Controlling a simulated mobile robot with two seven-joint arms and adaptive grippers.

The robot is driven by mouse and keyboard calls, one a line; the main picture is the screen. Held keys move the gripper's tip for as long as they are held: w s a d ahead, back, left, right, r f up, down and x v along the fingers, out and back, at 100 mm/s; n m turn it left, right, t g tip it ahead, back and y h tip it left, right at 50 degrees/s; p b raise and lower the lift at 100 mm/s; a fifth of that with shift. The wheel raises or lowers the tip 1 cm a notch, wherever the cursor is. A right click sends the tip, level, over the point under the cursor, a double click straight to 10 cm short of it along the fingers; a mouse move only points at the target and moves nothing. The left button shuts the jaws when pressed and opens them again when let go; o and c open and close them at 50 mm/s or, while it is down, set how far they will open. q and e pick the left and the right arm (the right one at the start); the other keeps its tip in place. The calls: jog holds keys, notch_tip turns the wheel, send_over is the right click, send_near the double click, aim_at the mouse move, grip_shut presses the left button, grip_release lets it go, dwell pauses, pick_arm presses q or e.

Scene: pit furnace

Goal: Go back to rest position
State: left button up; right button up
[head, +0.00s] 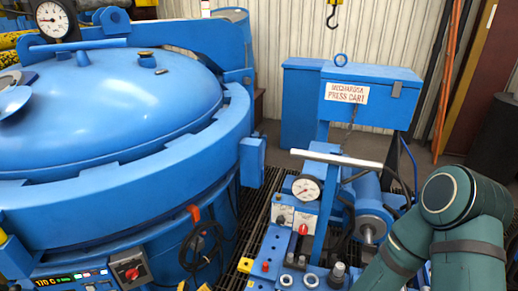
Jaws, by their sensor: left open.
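One of my arms comes in at the lower right, with teal-green links (452,225) bent at a rounded joint near the right edge. Its links run down out of the picture, and no gripper shows on it. I cannot make out my left gripper or my right gripper anywhere in the head view. No held object shows.
A big blue furnace with a domed lid (120,105) and gauge (52,20) fills the left. The press cart (370,78), with gauge (307,189) and silver bar (337,159), stands close left of my arm. An orange pole (452,75) and a hook (333,18) are behind.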

pick_arm(q)
jog(key=s+d+r+m+g+h, duration=0.1)
jog(key=s+d+m+g+h, duration=0.35)
jog(key=d+m, duration=0.3)
jog(key=s+d+r+m+g+h, duration=0.1)
jog(key=s+d+m+g+h, duration=0.3)
jog(key=d+m+g, duration=0.3)
jog(key=s+d+m+g+y+b, duration=0.1)
jog(key=s+d+m+g+y, duration=0.2)
jog(key=s+m+g+y, duration=0.55)
jog(key=s+a+r+m+t+y+b, duration=0.1)
jog(key=s+a+r+m+t, duration=0.2)
jog(key=m, duration=1)
notch_tip(320, 180, up, 3)
jog(key=shift+a+f+t+y, duration=0.15)
jog(key=shift+a+t+y, duration=0.3)
jog(key=shift+t, duration=0.35)
